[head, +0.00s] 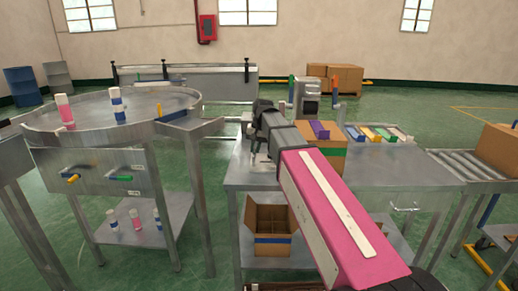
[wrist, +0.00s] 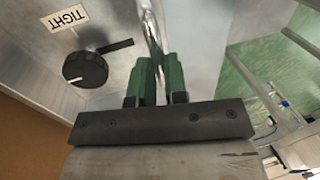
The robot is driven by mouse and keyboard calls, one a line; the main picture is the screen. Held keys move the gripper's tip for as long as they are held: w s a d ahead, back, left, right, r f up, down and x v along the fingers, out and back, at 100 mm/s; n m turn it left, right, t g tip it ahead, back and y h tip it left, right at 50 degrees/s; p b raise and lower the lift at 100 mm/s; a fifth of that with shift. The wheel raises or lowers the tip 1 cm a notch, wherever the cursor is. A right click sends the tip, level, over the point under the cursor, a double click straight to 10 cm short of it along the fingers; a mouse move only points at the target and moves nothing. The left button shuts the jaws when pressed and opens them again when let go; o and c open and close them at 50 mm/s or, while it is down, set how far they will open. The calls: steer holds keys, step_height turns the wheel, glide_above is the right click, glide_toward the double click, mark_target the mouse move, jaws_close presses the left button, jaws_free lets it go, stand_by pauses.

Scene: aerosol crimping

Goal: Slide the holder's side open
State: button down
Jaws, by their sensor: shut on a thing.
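In the wrist view, my gripper (wrist: 157,75) has its green-padded fingers closed on a thin, shiny metal edge or bar (wrist: 152,32), which seems to belong to the grey metal holder (wrist: 110,22). A black knob (wrist: 85,70) with a white mark is on the metal face left of the fingers, beside a label reading TIGHT (wrist: 68,18). In the head view, my pink arm reaches over the workbench, and its dark wrist hides most of the holder and the fingertips. How far the side stands open cannot be told.
A round metal table (head: 45,122) with pink and blue-white cans stands at left. The workbench (head: 385,170) carries a purple-topped box (head: 322,150) and a row of colored items (head: 377,134). An open carton (head: 270,222) sits on its lower shelf. A roller conveyor (head: 465,168) is at right.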

steer(key=a, duration=0.4)
steer(key=shift+w+a, duration=0.1)
steer(key=c, duration=1.1)
jaws_free()
steer(key=shift+a, duration=0.1)
steer(key=shift+c, duration=0.2)
step_height(320, 180, up, 11)
steer(key=d, duration=0.2)
steer(key=shift+f, duration=0.2)
